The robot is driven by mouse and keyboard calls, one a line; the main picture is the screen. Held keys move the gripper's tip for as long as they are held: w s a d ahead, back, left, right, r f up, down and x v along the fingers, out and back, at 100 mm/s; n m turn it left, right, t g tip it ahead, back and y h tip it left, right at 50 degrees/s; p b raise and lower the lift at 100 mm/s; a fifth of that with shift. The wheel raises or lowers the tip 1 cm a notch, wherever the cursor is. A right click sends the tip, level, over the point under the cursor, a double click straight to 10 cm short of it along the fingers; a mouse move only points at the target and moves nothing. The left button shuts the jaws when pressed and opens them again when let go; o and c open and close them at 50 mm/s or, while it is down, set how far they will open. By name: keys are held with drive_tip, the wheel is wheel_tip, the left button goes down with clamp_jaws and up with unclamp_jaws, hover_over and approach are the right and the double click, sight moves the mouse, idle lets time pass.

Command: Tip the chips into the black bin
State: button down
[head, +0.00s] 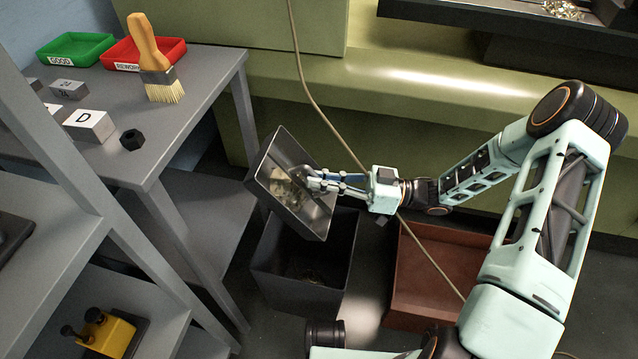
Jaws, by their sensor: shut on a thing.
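My gripper (318,181) is shut on a dark open tray (314,222) by its right side. The tray is steeply tilted and hangs in the air over the black bin (296,289). Pale metallic chips (287,187) lie in the tray, partly hidden by my fingers. The black bin stands on the floor, open at the top, its far rim covered by the tray. Some chips (303,271) show dimly inside the bin.
A brown bin (452,262) stands right of the black one. The grey cart (190,95) at left carries a brush (152,58), green (75,48) and red trays (143,62), and metal blocks (89,126). A cable (322,122) hangs down behind my gripper. More chips (563,9) lie at top right.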

sight(317, 195)
drive_tip(key=shift+f+y+b, duration=0.9)
drive_tip(key=shift+f+b, duration=0.15)
drive_tip(key=shift+b, duration=0.95)
drive_tip(key=shift+y, duration=0.3)
drive_tip(key=shift+a+f+n+g+y, duration=0.2)
drive_tip(key=shift+f+n+y, duration=0.15)
drive_tip(key=shift+f+y, duration=0.55)
drive_tip(key=shift+a+f+n+g+y, duration=0.1)
drive_tip(key=shift+f+n+g+y, duration=0.2)
drive_tip(key=shift+f+y, duration=0.55)
drive_tip(key=shift+t, duration=0.3)
